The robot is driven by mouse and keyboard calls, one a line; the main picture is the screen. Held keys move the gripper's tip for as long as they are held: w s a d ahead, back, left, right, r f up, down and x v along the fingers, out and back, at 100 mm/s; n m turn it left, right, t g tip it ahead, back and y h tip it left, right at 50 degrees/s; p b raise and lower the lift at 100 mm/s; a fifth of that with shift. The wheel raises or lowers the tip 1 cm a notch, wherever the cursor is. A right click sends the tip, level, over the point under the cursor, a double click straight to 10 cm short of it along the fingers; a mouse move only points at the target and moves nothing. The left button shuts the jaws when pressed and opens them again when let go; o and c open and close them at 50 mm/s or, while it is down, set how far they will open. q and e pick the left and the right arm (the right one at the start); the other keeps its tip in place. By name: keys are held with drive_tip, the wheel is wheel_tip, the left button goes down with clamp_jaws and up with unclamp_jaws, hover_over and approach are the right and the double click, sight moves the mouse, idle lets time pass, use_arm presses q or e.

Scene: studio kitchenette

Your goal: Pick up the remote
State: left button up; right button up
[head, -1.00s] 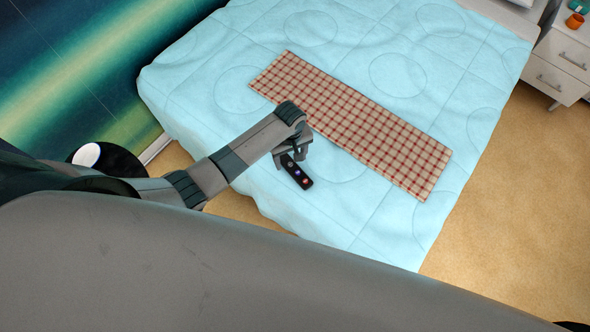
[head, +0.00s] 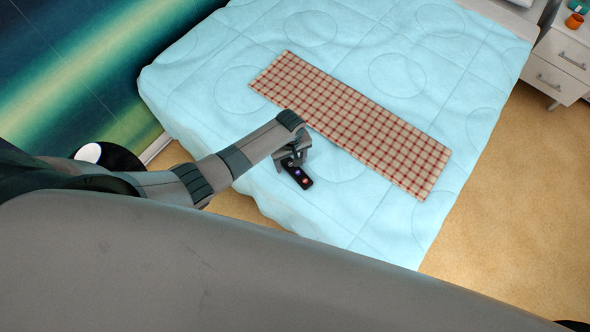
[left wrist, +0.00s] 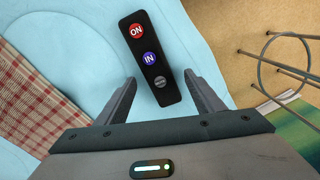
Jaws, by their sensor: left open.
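The remote (head: 297,175) is a slim black bar lying on the light blue bedspread near the bed's near edge. In the left wrist view the remote (left wrist: 150,60) shows a red "ON" button, a blue "IN" button and a grey button. My left gripper (head: 291,166) is over the remote's far end in the head view. In the left wrist view my left gripper (left wrist: 163,88) is open, with one finger on each side of the remote's grey-button end. I cannot tell whether a finger touches it. My right gripper is not in view.
The bed (head: 215,85) carries a red and beige checked cloth (head: 350,122) just beyond the remote. A white nightstand (head: 562,60) with an orange cup (head: 574,21) stands at the upper right. A wire-frame object (left wrist: 275,70) stands off the bed in the wrist view.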

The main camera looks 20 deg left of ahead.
sight(291, 164)
use_arm(q)
drive_tip(key=c, duration=1.3)
drive_tip(key=shift+c, duration=0.2)
drive_tip(key=shift+r, duration=0.1)
drive_tip(key=shift+r, duration=0.75)
wheel_tip(291, 164, up, 2)
drive_tip(key=shift+r, duration=0.15)
drive_tip(key=s+d+r+b, duration=0.2)
drive_tip(key=s+d+r, duration=0.5)
drive_tip(key=d, duration=0.1)
drive_tip(key=shift+s+d, duration=0.35)
drive_tip(key=shift+s, duration=0.05)
